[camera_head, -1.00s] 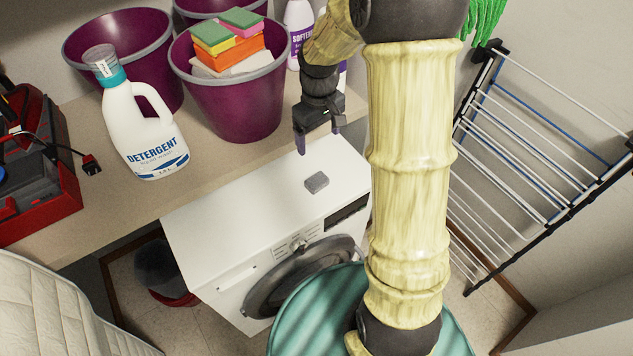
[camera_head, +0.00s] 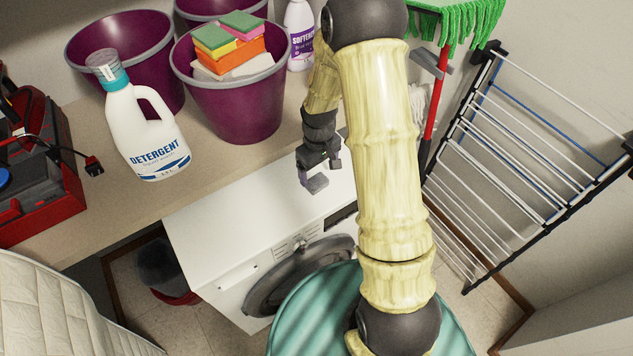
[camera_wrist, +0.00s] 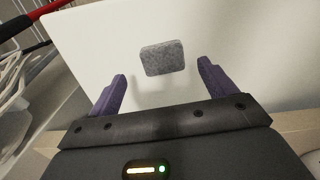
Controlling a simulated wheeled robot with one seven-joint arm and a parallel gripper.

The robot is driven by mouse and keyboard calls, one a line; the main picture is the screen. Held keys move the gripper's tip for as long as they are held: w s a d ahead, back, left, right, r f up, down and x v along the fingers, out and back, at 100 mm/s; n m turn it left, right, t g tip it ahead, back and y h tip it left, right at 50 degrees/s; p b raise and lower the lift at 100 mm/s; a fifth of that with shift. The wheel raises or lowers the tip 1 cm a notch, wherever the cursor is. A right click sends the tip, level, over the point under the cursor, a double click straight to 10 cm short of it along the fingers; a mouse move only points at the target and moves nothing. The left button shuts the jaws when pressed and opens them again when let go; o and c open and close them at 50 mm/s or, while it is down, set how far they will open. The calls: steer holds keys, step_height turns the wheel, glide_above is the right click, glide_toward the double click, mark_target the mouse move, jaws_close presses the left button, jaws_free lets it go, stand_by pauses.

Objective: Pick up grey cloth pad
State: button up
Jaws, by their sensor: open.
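The grey cloth pad (camera_wrist: 162,58) is a small, speckled, rounded rectangle lying flat on the white top of the washing machine (camera_head: 245,215). In the head view the pad (camera_head: 317,184) shows just below my gripper (camera_head: 318,170), which partly covers it. In the wrist view my gripper (camera_wrist: 160,90) is open, with one purple finger on each side. The pad appears between the finger lines, a little beyond the tips. Nothing is between the fingers. I cannot tell the exact height of the fingertips over the machine top.
A beige counter (camera_head: 100,215) behind the machine holds a detergent bottle (camera_head: 145,130), purple buckets (camera_head: 235,105) with sponges (camera_head: 230,45), a softener bottle (camera_head: 299,35) and a red toolbox (camera_head: 40,190). A drying rack (camera_head: 530,150) and a green mop (camera_head: 460,20) stand at right. The machine's left top is clear.

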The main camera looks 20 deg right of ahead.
mark_target(317, 180)
steer(key=shift+a+f+p, duration=0.2)
steer(key=shift+f+p, duration=0.6)
steer(key=shift+f, duration=1.8)
steer(key=c, duration=1)
